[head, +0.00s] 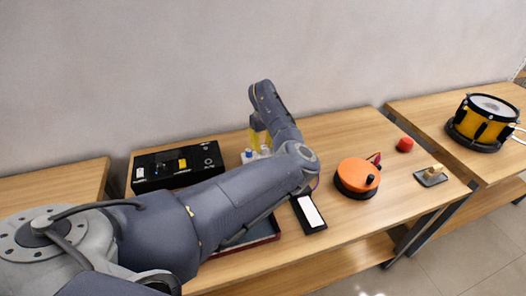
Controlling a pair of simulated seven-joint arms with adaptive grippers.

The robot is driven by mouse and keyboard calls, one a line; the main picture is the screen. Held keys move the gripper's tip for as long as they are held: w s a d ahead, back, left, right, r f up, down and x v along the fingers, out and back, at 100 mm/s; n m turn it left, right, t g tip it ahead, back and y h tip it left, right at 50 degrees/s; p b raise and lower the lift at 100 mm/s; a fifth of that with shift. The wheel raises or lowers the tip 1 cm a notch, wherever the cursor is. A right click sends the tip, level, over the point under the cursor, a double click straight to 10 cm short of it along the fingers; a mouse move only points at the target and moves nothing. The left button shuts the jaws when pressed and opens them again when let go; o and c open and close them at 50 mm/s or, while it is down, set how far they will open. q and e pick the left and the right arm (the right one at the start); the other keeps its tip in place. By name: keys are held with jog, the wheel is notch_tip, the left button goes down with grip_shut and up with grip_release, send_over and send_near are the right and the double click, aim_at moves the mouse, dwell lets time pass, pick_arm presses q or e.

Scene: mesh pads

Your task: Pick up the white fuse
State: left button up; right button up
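I cannot pick out the white fuse for certain. A small white piece (265,151) stands behind my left arm, beside a small blue-topped white piece (248,156). My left arm comes in from the left, bends near the middle of the table and rises toward the wall. What looks like my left gripper (260,139), with yellow parts, points down just above these small pieces. It is small and partly covered by the arm, so I cannot tell whether its fingers are apart or touch anything. My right gripper is not in view.
A black box (150,180) with small coloured parts is at the table's left. A black-framed white pad (311,211), an orange round object (357,175), a red piece (405,145) and a grey plate (431,178) lie right. A yellow drum (483,123) stands on another table.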

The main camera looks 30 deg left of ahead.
pick_arm(q)
jog(key=shift+f, duration=1.3)
grip_shut()
